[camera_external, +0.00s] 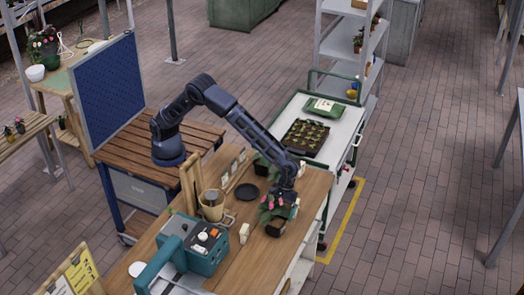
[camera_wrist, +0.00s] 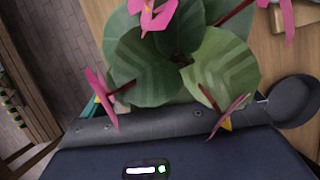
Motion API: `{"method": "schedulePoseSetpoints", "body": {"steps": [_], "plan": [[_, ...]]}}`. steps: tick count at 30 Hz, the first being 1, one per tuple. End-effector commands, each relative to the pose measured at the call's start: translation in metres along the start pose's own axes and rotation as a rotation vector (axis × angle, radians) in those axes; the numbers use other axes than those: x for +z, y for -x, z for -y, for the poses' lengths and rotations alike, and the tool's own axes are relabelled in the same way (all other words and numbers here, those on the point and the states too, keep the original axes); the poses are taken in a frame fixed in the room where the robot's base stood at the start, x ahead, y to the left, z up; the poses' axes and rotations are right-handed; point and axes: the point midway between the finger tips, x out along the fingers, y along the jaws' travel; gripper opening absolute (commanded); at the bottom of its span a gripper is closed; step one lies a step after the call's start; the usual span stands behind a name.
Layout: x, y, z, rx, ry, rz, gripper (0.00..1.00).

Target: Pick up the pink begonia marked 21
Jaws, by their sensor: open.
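A potted plant with pink flowers and broad green leaves (camera_external: 268,211) stands in a dark pot (camera_external: 277,229) near the right edge of the wooden bench. No number 21 is readable on it. My gripper (camera_external: 286,200) points down at the plant's upper right, among or just over its leaves. It is open, and its fingers are mostly hidden. In the wrist view, the green leaves (camera_wrist: 222,66) and pink flowers (camera_wrist: 152,14) fill the upper middle, close to the dark gripper body. The pot is hidden there.
Another dark pot (camera_external: 262,168) stands farther back on the bench, near a black saucer (camera_external: 247,192). A trolley with a seedling tray (camera_external: 305,136) is beyond.

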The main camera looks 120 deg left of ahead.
Motion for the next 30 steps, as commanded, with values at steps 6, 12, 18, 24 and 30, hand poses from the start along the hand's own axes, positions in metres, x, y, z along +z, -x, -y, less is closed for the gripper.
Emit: {"method": "schedulePoseSetpoints", "body": {"steps": [6, 12, 18, 24, 30], "plan": [[0.001, -0.017, 0.001, -0.001, 0.0, -0.001, 1.0], [0.005, -0.036, 0.002, -0.003, 0.0, 0.0, 1.0], [0.006, -0.062, 0.002, -0.002, -0.001, 0.0, 1.0], [0.006, -0.066, 0.002, 0.0, -0.001, 0.0, 1.0], [0.006, -0.066, 0.002, 0.0, -0.001, 0.0, 0.74]]}}
